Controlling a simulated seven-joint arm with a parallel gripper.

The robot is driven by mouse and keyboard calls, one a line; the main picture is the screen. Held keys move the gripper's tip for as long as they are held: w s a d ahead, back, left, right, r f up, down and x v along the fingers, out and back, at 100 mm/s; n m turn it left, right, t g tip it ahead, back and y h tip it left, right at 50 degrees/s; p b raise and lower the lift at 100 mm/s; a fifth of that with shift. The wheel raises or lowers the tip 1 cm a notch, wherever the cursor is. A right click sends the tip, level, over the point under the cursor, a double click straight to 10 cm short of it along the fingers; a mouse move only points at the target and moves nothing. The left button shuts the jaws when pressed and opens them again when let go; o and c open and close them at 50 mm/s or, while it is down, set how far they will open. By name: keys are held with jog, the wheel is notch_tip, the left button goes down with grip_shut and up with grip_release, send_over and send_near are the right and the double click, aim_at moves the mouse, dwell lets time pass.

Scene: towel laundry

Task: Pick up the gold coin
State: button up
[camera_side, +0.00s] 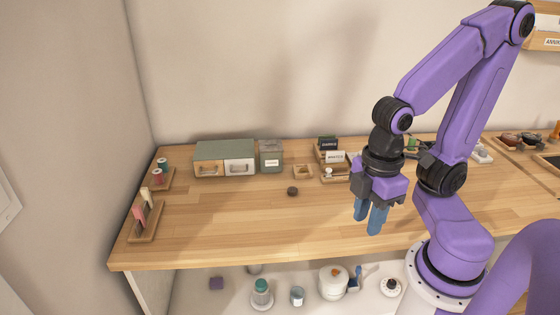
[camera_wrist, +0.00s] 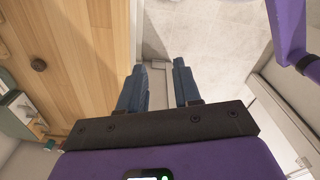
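I cannot make out a gold coin in either view. A small dark round object (camera_side: 292,191) lies on the wooden tabletop (camera_side: 230,225), left of my gripper; it also shows at the left of the wrist view (camera_wrist: 38,65). It is too small and dark to identify. My gripper (camera_side: 368,224) points down, above the front part of the table in the side view. Its two blue fingers are apart with nothing between them, as the wrist view (camera_wrist: 158,72) also shows.
Thread spools (camera_side: 162,165) and a wooden holder (camera_side: 144,222) are at the left. The middle and front of the table are largely clear.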

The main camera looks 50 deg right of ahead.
jog(key=w+r+m, duration=0.1)
jog(key=w+r, duration=0.1)
jog(key=w, duration=0.6)
notch_tip(320, 180, up, 4)
jog(key=m+h, duration=0.1)
jog(key=m, duration=0.2)
send_over(305, 173)
notch_tip(305, 173, down, 17)
jog(key=shift+w+d+f, duration=0.1)
grip_shut()
